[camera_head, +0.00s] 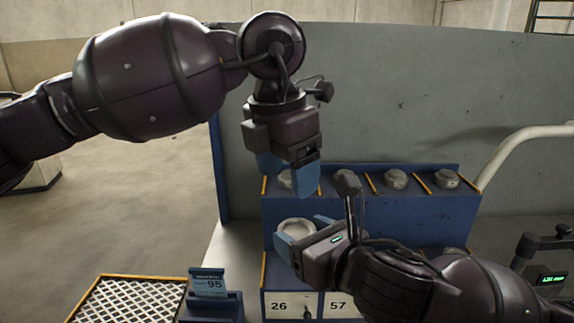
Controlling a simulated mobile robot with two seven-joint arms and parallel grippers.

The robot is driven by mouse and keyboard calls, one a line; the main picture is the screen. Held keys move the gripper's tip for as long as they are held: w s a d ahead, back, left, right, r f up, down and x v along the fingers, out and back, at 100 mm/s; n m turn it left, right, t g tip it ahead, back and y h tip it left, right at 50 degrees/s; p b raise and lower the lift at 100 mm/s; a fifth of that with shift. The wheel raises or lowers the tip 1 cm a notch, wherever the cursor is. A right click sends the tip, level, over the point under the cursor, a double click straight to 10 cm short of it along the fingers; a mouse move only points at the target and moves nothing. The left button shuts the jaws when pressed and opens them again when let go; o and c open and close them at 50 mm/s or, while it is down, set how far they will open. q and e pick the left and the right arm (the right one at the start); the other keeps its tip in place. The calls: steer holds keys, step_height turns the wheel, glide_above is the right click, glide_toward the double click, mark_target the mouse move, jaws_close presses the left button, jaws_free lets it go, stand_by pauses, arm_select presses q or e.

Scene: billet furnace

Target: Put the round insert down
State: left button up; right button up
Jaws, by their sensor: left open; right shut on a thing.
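A pale round insert (296,227) sits between the blue fingers of my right gripper (302,234), which is shut on it in front of the blue rack (400,212). Whether the insert touches the rack cannot be told. My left gripper (289,178) is open and empty, pointing down above the insert, near the rack's upper left slot. Several similar grey round pieces, such as one piece (396,179), sit in the rack's upper row between yellow dividers. My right arm hides much of the lower row.
Plates numbered 26 (280,306) and 57 (338,305) are on the rack's front. A yellow-edged grid tray (128,302) and a stand with a sign reading 95 (209,284) are at lower left. A grey panel (400,90) stands behind; a display unit (545,262) is at right.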

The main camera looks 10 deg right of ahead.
mark_target(296, 231)
arm_select(q)
steer(key=f, duration=0.3)
steer(key=d+f, duration=0.1)
steer(key=f, duration=0.7)
steer(key=shift+w+d+f, duration=0.2)
steer(key=shift+w+d, duration=0.1)
steer(key=shift+w, duration=0.05)
steer(key=c, duration=0.8)
steer(key=shift+r, duration=0.1)
steer(key=shift+c, duration=1.1)
arm_select(e)
steer(key=o, duration=1.4)
steer(key=shift+o, duration=0.2)
